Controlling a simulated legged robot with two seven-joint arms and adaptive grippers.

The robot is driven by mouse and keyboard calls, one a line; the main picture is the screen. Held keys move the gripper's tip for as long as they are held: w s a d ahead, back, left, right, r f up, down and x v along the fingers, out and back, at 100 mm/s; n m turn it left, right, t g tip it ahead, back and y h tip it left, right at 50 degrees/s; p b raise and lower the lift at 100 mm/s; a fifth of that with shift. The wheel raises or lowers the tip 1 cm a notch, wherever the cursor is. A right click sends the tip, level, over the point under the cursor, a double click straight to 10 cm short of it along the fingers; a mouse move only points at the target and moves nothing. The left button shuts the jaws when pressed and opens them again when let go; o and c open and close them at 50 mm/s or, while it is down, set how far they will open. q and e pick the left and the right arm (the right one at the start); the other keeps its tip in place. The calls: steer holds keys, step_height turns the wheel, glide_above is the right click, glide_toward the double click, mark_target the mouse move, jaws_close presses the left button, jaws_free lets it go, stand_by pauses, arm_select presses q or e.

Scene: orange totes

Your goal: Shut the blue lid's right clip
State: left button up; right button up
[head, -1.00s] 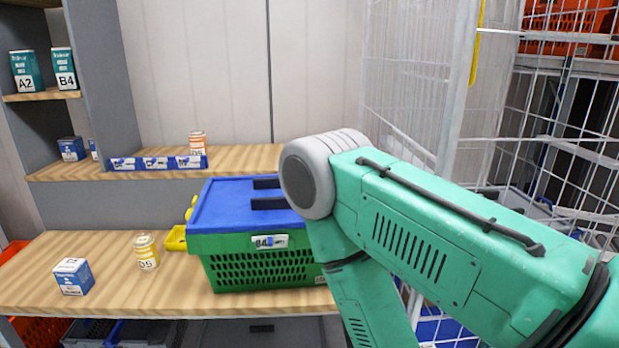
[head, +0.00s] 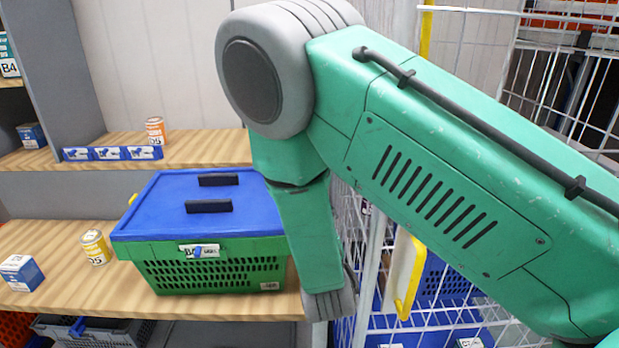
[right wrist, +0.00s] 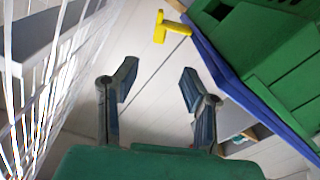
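The blue lid (head: 165,203) lies on the green crate (head: 215,274) on the wooden shelf. A small bit of a yellow clip (head: 132,198) shows at the lid's left edge. The crate's right end is hidden behind my right arm in the head view. In the right wrist view, the green crate (right wrist: 278,45) and the blue lid's edge (right wrist: 222,68) are at the upper right. A yellow clip (right wrist: 161,27) sticks out from the lid's edge there. My right gripper (right wrist: 158,76) is open and empty, its fingers apart and short of the clip. My left gripper is not in view.
A white wire cage (right wrist: 55,70) stands close beside my right gripper; it also stands right of the shelf in the head view (head: 372,250). A yellow can (head: 95,247) and a blue-white box (head: 20,273) stand left of the crate.

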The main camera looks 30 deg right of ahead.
steer(key=x, duration=1.2)
steer(key=shift+w+d+f+p, duration=0.1)
steer(key=shift+d+p, duration=0.3)
steer(key=shift+d, duration=0.05)
steer(key=shift+w+a, duration=0.2)
steer(key=shift+a, duration=0.15)
steer(key=shift+c, duration=0.5)
steer(key=c, duration=0.6)
steer(key=shift+s, duration=0.1)
jaws_close()
